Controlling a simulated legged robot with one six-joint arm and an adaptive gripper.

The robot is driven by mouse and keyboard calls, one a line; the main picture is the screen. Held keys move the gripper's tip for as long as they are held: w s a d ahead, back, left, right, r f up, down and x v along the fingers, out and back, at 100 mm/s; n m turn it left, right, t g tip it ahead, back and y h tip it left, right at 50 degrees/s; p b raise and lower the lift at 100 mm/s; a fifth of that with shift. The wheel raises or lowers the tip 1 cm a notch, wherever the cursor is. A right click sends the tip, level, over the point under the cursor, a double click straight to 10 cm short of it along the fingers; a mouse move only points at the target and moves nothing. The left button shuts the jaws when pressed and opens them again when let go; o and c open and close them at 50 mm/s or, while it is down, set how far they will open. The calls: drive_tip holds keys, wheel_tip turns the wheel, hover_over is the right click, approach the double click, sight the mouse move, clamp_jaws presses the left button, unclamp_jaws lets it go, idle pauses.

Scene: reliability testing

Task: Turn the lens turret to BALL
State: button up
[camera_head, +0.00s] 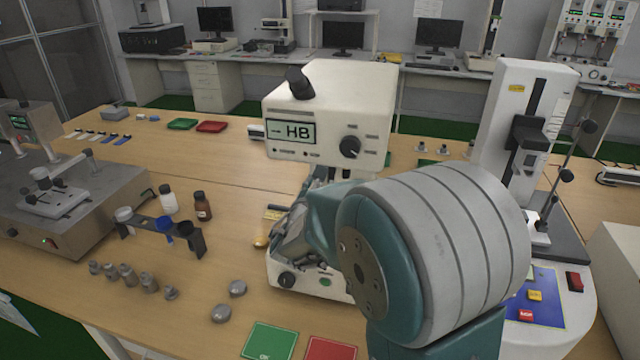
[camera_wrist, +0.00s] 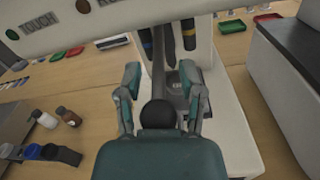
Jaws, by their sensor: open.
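The white tester head (camera_head: 330,105) stands in the middle of the head view, with "→ HB" on its display (camera_head: 290,132) and a black knob (camera_head: 349,147). In the wrist view its front panel (camera_wrist: 75,28) shows the word TOUCH. My arm hides most of the turret in the head view.
Left of the tester are a bottle holder (camera_head: 165,233), a brown bottle (camera_head: 202,206) and several small grey weights. Green (camera_head: 270,341) and red (camera_head: 331,348) mats lie in front. Another white tester (camera_head: 527,120) stands at right. Bare wood shows at centre left.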

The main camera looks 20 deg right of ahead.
drive_tip(key=v, duration=1.2)
drive_tip(key=shift+w, duration=0.1)
drive_tip(key=s+d+f+m+g, duration=0.1)
drive_tip(key=s+d+m+g, duration=0.35)
drive_tip(key=s+m, duration=0.3)
drive_tip(key=s+d+f+m+g, duration=0.1)
drive_tip(key=s+d+m+g, duration=0.2)
drive_tip(key=s+m+g, duration=0.5)
drive_tip(key=s+a+r+m+t+y, duration=0.1)
drive_tip(key=s+a+m+t+y, duration=0.2)
drive_tip(key=a+m+y, duration=0.7)
drive_tip(key=shift+s+a+m, duration=0.35)
drive_tip(key=shift+s+m, duration=0.2)
drive_tip(key=shift+s, duration=0.4)
